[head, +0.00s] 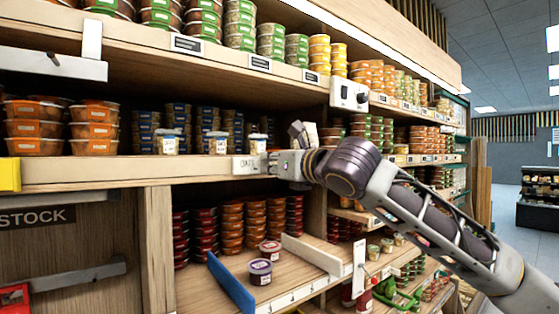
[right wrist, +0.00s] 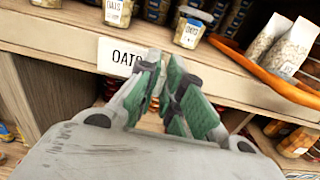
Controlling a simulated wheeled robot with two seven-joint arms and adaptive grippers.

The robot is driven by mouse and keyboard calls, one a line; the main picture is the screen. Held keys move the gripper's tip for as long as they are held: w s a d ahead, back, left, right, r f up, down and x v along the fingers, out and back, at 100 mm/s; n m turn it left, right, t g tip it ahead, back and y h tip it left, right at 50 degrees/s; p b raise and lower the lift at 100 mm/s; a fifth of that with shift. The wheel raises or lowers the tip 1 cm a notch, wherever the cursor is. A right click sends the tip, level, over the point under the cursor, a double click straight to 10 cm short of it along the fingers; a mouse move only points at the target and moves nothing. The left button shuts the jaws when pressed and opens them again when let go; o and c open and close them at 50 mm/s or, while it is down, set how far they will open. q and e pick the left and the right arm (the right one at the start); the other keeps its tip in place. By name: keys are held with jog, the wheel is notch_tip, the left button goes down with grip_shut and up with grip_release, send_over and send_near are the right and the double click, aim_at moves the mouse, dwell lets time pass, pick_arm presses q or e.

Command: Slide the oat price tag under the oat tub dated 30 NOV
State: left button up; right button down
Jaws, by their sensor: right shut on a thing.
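The white oat price tag, marked OATS (right wrist: 120,57), is at the front edge of the shelf; it also shows in the head view (head: 246,165). My right gripper (head: 280,164) is shut on the tag's right end; its green-padded fingers (right wrist: 163,75) hide that end. Three small oat tubs stand on the shelf above: a left one (head: 165,143), a middle one (head: 217,144) and a right one (head: 257,142). In the right wrist view, the right tub (right wrist: 189,34) is just above the fingers. I cannot read the dates. My left gripper is not in view.
Stacks of dark blue tubs (head: 180,115) stand behind the oat tubs. Below are a blue divider (head: 230,284) and a purple-lidded tub (head: 260,271).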

aim_at(247, 163)
jog(key=shift+s+a+p, duration=0.4)
jog(key=shift+s+a, duration=0.25)
jog(key=shift+a, duration=0.25)
jog(key=shift+s+a+p, duration=0.35)
jog(key=shift+s+a, duration=0.3)
jog(key=shift+a, duration=0.2)
jog(key=c, duration=1.6)
grip_release()
jog(key=shift+o, duration=0.2)
jog(key=shift+d, duration=0.1)
jog(key=v, duration=1.2)
